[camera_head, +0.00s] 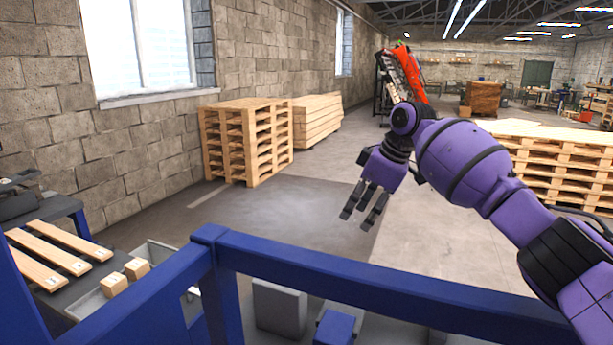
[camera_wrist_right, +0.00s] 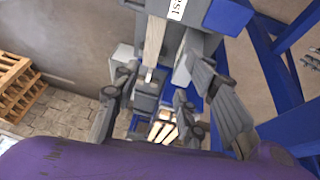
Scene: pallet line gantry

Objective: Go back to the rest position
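My right gripper (camera_head: 361,217) hangs in the middle of the head view, at the end of my purple right arm. Its dark fingers point down and towards the front, spread apart with nothing between them. It is beyond the blue rail and clear of it, above the grey floor. In the right wrist view the right gripper (camera_wrist_right: 160,78) also shows spread fingers and no object held. I do not see my left gripper for certain in either view.
A blue rail (camera_head: 390,290) crosses the front. At left, wooden boards (camera_head: 58,250) lie on a dark surface beside a grey bin (camera_head: 88,304) with small wooden blocks (camera_head: 137,268). Pallet stacks stand by the wall (camera_head: 245,140) and at right (camera_head: 560,165). Open floor lies between.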

